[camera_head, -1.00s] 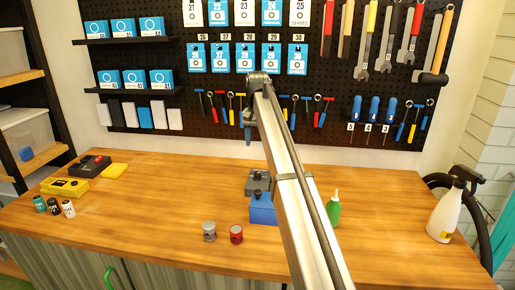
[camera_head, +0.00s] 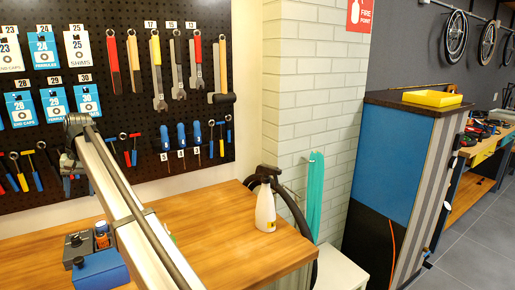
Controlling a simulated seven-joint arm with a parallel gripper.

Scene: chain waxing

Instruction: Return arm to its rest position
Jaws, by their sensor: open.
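My arm rises from the bottom edge to a joint at the upper left, in front of the pegboard (camera_head: 190,120). Beyond that joint a short grey end part hangs down, with my gripper (camera_head: 69,163) small and partly hidden behind the arm link. It is open, and I see nothing held in it. It hangs above the wooden workbench (camera_head: 220,255), apart from it. No rest position is marked in view.
A blue block (camera_head: 100,272) with a dark grey fixture (camera_head: 78,247) stands left of the arm. A white spray bottle (camera_head: 265,208) stands near the bench's right end. A blue-sided cabinet (camera_head: 385,160) stands beyond. The bench between arm and spray bottle is clear.

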